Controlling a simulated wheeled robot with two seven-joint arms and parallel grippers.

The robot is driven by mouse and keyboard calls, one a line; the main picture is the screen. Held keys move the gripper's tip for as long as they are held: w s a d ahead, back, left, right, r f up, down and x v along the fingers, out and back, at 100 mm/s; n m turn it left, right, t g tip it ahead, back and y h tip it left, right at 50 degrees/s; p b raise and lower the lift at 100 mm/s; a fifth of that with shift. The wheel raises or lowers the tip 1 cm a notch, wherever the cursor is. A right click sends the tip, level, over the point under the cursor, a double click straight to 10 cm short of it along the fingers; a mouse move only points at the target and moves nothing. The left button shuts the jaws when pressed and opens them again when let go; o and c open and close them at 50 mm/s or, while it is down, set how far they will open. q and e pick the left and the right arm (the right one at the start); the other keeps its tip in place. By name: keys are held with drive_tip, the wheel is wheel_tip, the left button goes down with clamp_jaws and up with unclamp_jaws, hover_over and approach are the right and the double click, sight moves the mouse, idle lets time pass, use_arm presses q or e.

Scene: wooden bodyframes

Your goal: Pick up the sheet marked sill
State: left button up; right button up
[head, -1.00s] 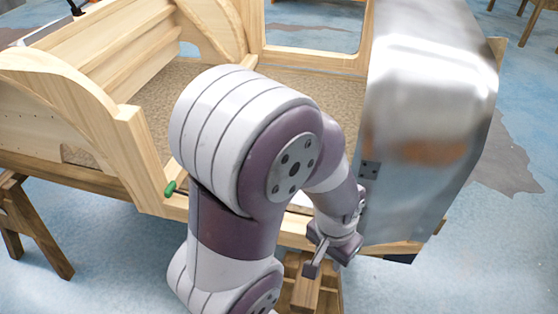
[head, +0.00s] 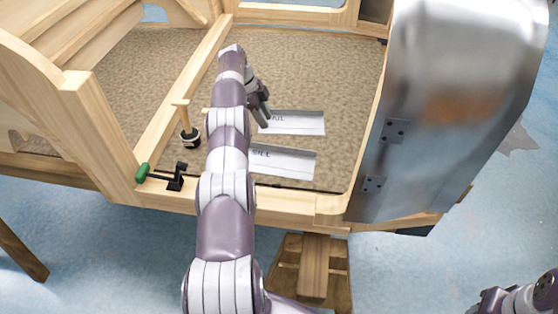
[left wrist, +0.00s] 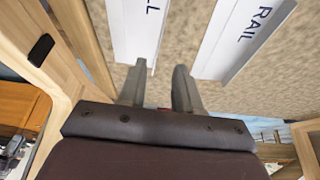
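The sheet marked SILL (head: 283,161) lies flat on the brown floor panel inside the wooden frame, its left end partly behind my left arm. A second white sheet (head: 292,122), its label partly hidden in the head view, lies behind it; the left wrist view shows this sheet as RAIL (left wrist: 245,35). There the SILL sheet (left wrist: 138,30) shows only its last letters. My left gripper (head: 262,105) is over the panel near the RAIL sheet's left end. In the left wrist view its fingers (left wrist: 158,88) are apart with nothing between them. My right arm shows partly at bottom right; its gripper state is unclear.
A curved metal panel (head: 450,110) stands at the right of the frame. A wooden rail (head: 188,95) runs left of the sheets. A wooden-handled tool (head: 188,128) and a green-handled clamp (head: 160,176) are near the left front corner. A trestle (head: 312,270) stands below.

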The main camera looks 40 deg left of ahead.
sight(279, 157)
use_arm(q)
drive_tip(key=b+x, duration=0.3)
drive_tip(key=b, duration=0.1)
drive_tip(key=shift+f, duration=0.35)
drive_tip(key=x, duration=0.2)
drive_tip(key=shift+w+d+f, duration=0.15)
drive_tip(key=shift+d+f, duration=0.1)
drive_tip(key=shift+f, duration=0.05)
drive_tip(key=x, duration=0.6)
drive_tip(key=shift+d+r, duration=0.1)
clamp_jaws()
use_arm(e)
wheel_tip(279, 157, down, 7)
drive_tip(key=shift+r, duration=0.2)
